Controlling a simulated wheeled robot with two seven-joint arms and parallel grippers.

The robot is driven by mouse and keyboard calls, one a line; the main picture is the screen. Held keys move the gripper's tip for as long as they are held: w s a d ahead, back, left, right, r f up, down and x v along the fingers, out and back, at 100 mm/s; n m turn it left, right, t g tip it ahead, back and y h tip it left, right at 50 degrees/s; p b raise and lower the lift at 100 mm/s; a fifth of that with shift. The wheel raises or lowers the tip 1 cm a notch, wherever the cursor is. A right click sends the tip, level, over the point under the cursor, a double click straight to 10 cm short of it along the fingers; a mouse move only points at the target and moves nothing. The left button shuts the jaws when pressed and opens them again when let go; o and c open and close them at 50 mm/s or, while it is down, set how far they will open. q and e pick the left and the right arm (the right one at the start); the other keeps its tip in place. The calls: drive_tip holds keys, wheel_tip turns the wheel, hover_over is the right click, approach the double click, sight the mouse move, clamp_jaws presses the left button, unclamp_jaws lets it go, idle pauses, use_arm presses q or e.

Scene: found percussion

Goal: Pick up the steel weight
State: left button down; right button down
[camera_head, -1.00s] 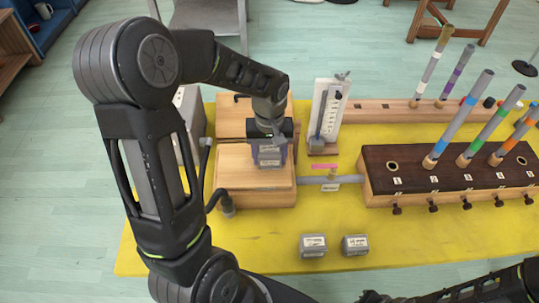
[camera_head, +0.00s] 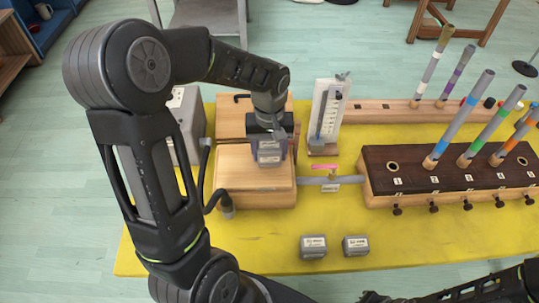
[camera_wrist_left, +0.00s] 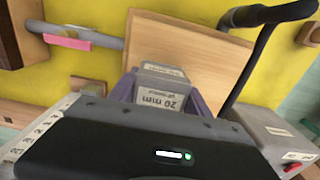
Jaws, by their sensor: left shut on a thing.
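A grey steel weight (camera_head: 270,158) with pale labels is held in my left gripper (camera_head: 271,146), over the wooden box with a pale top (camera_head: 256,185). In the left wrist view the weight (camera_wrist_left: 161,90) sits between the two purple fingers, and its label reads "20 mm". My left gripper is shut on it. Whether its underside touches the box top is hard to tell. Two similar grey weights stand on the yellow table: one on the left (camera_head: 313,247) and one on the right (camera_head: 356,246). Part of my right arm shows at the bottom right; its fingers are not clear.
A dark wooden block (camera_head: 440,172) with several coloured tubes stands at the right. A grey pipe (camera_head: 332,181) joins it to the box. A white gauge (camera_head: 326,110) stands behind the pipe. The yellow tabletop (camera_head: 265,240) is clear around the loose weights.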

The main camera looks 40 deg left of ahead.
sight(270, 145)
use_arm(q)
wheel_tip(270, 145, up, 8)
drive_tip(key=shift+r+b, duration=0.2)
drive_tip(key=shift+b, duration=0.25)
idle(0.4)
